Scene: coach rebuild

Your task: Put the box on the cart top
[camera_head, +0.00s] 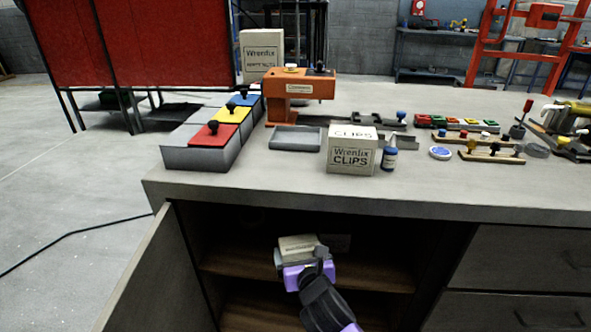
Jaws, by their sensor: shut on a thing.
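My gripper (302,264), with purple parts, is inside the open cabinet under the worktop. It is shut on a small beige box (297,243), which sits at the gripper's far end, above the wooden shelf (365,277). Whether the box touches the shelf I cannot tell; its lower part is hidden by the gripper. The grey cart top (440,188) lies above and spans the view. A beige box marked Wrenfix CLIPS (351,160) stands upright near its front edge, and another Wrenfix box (261,57) stands at the back.
The cabinet door (155,270) stands open at left; drawers (520,260) are at right. An orange press (298,90), a grey tray (295,139), coloured lidded bins (213,134), a small bottle (389,159) and tools crowd the top. Its front strip is mostly bare.

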